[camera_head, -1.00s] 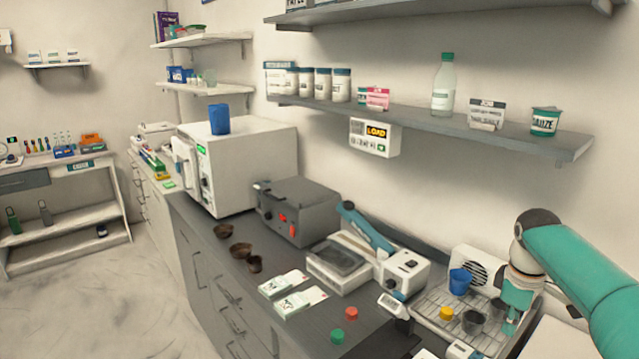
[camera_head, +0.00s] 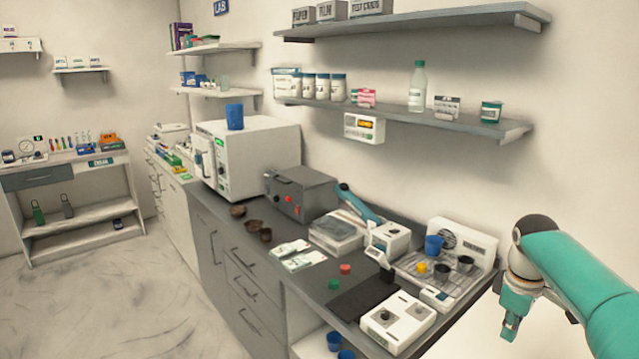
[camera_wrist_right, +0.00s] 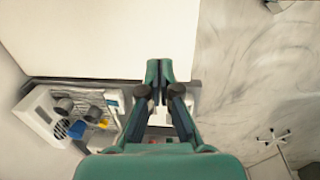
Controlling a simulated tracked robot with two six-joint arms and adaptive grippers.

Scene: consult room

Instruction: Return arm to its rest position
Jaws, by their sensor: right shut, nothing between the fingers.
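My right arm comes in from the right in the head view. My right gripper (camera_head: 509,328) hangs pointing down, to the right of the counter's end and clear of it. In the right wrist view the right gripper (camera_wrist_right: 168,68) has its fingertips together, with nothing between them. My left gripper is in neither view.
A metal rack (camera_head: 452,284) with a blue cup (camera_head: 434,245) and dark cups stands at the right end of the dark counter (camera_head: 318,292). A white device (camera_head: 397,322) sits at the near edge. A grey wall shelf (camera_head: 400,112) runs above. Floor at left is free.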

